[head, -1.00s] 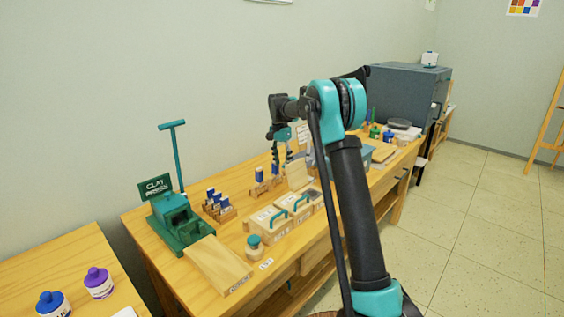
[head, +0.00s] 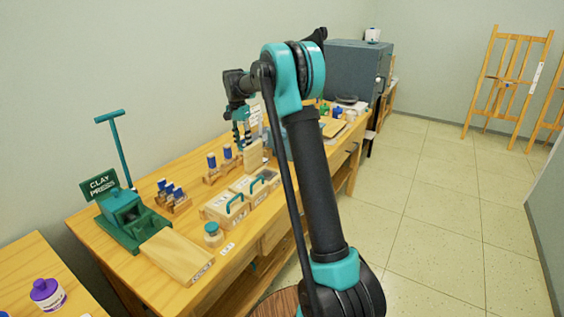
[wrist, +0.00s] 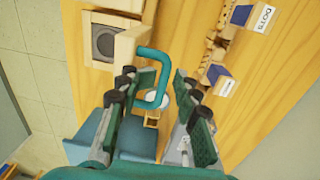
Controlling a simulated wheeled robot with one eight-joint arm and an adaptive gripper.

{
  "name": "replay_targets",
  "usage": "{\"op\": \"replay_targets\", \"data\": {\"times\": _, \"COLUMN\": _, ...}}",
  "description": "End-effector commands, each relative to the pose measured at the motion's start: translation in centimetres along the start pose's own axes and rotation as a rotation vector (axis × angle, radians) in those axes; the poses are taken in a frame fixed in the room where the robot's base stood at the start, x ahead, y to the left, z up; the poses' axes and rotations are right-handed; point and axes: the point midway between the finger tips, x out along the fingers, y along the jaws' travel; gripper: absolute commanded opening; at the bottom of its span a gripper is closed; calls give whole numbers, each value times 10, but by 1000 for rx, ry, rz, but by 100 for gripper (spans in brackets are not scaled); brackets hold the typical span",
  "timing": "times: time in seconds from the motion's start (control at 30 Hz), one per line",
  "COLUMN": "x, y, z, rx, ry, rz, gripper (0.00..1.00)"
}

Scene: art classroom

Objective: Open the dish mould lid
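In the wrist view a wooden mould (wrist: 93,43) shows a grey round recess, so its inside is uncovered. Its wooden lid (wrist: 130,45) is seen nearly edge-on, raised beside the recess, with a teal handle (wrist: 156,58) on its outer side. The gripper also shows in the head view (head: 242,138), above and beside the raised lid. I cannot read that mould's label.
A green clay press (head: 124,215) is at the left, and racks of blue-topped bottles (head: 172,196) are behind. Floor (head: 440,215) is clear at the right.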

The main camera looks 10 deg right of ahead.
Motion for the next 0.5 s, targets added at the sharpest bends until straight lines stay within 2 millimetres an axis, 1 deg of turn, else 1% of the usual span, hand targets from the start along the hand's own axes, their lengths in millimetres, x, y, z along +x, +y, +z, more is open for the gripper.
{"op": "replay_targets", "data": {"times": 0.03, "x": -2, "y": 10, "z": 0, "rx": 1, "ry": 0, "rz": 0, "gripper": 31}}
{"op": "replay_targets", "data": {"times": 0.27, "x": -5, "y": 52, "z": 0, "rx": 2, "ry": 0, "rz": 1, "gripper": 31}}
{"op": "replay_targets", "data": {"times": 0.5, "x": 6, "y": 94, "z": 0, "rx": 3, "ry": 0, "rz": -1, "gripper": 31}}
